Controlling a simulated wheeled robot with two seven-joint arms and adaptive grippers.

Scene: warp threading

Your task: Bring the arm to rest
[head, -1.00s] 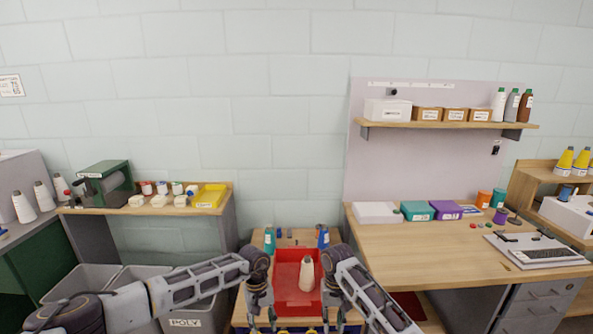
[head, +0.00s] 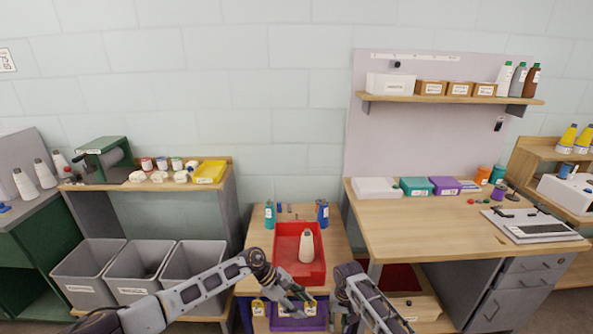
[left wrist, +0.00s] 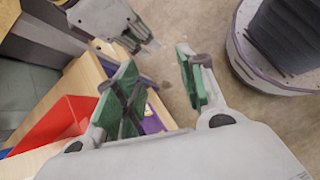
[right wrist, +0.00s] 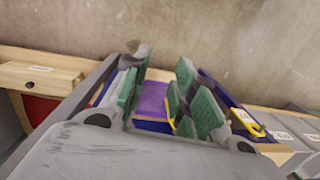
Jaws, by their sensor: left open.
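My left gripper (head: 298,300) is in front of the red tray in the head view, low over the front of the small wooden table. In the left wrist view its green-padded fingers (left wrist: 163,88) are apart with nothing between them. My right gripper (head: 347,322) is beside it, near the lower edge of the head view and partly hidden by its own arm. In the right wrist view its fingers (right wrist: 160,92) are apart and empty, with a purple surface beyond them. A cream thread cone (head: 306,246) stands upright in the red tray (head: 285,262), clear of both grippers.
A teal bottle (head: 269,215) and a blue one (head: 322,212) stand behind the tray. Grey bins (head: 88,285) are at left. The wooden workbench (head: 440,232) is at right, close to my right arm. Purple and yellow items (head: 300,318) are below the small table's front.

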